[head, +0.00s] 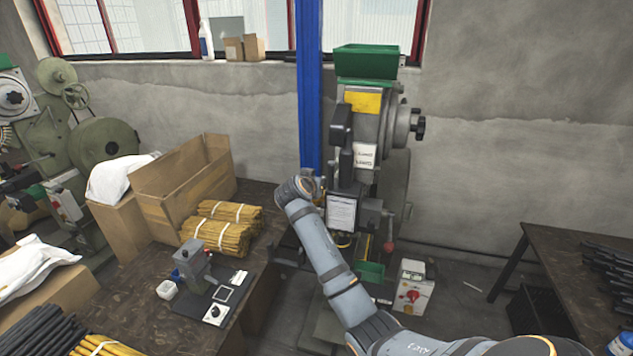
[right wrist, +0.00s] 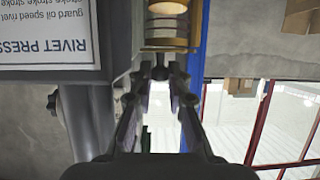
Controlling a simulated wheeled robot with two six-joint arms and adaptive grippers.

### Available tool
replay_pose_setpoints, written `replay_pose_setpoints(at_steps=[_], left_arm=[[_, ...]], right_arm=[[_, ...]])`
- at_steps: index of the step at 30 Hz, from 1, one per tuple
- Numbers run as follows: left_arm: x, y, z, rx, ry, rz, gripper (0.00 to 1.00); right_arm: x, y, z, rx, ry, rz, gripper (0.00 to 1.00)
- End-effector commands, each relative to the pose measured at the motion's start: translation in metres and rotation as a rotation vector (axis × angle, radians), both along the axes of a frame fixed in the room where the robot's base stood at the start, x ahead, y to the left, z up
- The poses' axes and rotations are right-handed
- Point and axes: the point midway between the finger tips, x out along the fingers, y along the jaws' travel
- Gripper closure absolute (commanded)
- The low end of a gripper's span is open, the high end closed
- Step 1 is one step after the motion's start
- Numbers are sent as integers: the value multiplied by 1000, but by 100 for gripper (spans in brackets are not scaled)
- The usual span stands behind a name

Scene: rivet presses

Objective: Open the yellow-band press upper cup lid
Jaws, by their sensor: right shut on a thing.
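The press (head: 390,125) with a yellow plate stands in the middle of the head view. My right arm reaches up to its left side, and the wrist mostly hides the gripper and cup there. In the right wrist view, which is upside down, an amber cup (right wrist: 167,27) with brass-coloured bands is at the top. A small dark knob (right wrist: 160,70) sticks out of its end. My right gripper (right wrist: 160,76) is shut on this knob, its fingers on either side. The lid looks closed, but its seam cannot be made out. My left gripper is in neither view.
The white sheet lettered RIVET PRESS (right wrist: 45,40) is beside the cup. A blue post (head: 309,90) rises close to my wrist. A workbench (head: 125,270) with a carton (head: 180,185) and yellow bundles (head: 222,235) is at the left. Another table (head: 580,250) stands at the right.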

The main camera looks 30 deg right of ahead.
Motion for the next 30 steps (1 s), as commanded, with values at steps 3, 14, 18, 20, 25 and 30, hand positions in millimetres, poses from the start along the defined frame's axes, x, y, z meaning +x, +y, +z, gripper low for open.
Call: replay_pose_setpoints(at_steps=[3,14,18,20,25,30], left_arm=[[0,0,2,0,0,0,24],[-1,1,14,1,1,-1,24],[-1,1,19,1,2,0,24],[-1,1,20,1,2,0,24],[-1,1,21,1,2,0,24],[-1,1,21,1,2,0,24]], right_arm=[[0,-2,0,-2,2,32,100],[4,-10,2,-6,3,285,100],[8,-13,2,-6,4,409,100],[9,-14,1,-5,4,460,100],[13,-16,1,-4,3,592,100],[17,-17,0,-4,1,697,100]])
